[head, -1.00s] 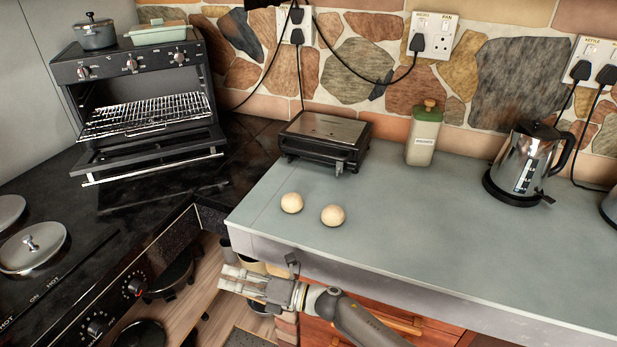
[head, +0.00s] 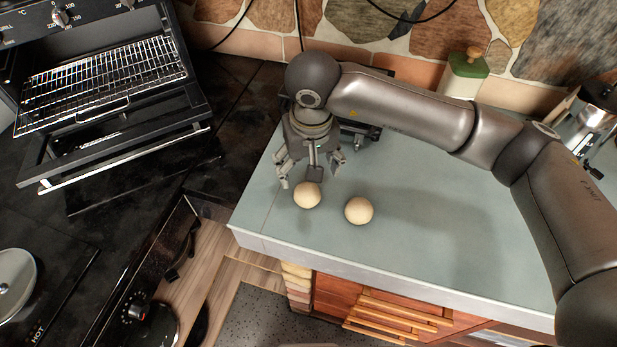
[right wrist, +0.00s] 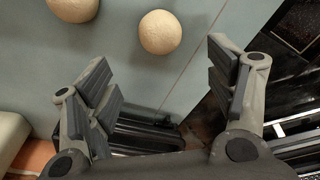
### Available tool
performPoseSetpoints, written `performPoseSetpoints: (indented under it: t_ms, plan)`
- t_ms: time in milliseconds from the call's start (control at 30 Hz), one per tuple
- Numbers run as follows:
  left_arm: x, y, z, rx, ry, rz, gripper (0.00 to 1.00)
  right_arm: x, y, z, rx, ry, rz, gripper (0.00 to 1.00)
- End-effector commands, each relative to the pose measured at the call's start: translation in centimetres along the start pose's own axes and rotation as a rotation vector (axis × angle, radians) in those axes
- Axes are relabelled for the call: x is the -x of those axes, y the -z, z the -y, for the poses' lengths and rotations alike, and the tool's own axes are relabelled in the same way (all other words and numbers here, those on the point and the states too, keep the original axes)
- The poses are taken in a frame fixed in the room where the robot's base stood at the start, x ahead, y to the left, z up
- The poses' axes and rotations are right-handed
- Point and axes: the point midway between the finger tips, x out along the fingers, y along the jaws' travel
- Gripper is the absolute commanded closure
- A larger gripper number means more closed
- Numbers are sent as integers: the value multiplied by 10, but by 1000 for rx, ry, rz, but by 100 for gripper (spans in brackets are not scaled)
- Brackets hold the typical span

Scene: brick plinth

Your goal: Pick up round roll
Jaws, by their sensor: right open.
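Two pale round rolls lie on the grey-blue counter, a left roll (head: 307,195) and a right roll (head: 359,211), a small gap apart. My right gripper (head: 311,174) points down over the counter, just behind the left roll, with its fingers spread and empty. In the right wrist view the open fingers (right wrist: 158,65) frame bare counter, with the left roll (right wrist: 160,32) beyond them near the middle top. The right roll (right wrist: 73,8) is cut off by the top edge there. My left gripper is out of view.
A dark toaster grill (head: 358,130) is partly hidden behind my right arm. An open oven (head: 105,85) is at left. Counter right of the rolls is clear.

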Motion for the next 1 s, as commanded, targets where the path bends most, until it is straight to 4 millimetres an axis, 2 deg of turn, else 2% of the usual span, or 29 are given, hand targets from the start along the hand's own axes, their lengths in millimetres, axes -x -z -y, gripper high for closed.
performPoseSetpoints:
  t_ms: [100,267,467,700,833,1000]
  plan:
    - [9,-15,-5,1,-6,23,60,-19,-1,0,-5,2,7,23]
    - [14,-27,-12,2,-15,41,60,-39,-1,1,-5,5,6,23]
    - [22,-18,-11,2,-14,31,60,-50,-2,1,-6,6,7,23]
    - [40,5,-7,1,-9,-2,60,-80,-4,1,-9,6,8,23]
    - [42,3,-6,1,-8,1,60,-92,-4,1,-7,6,5,23]
    - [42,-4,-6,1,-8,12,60,-95,-4,2,-6,6,3,23]
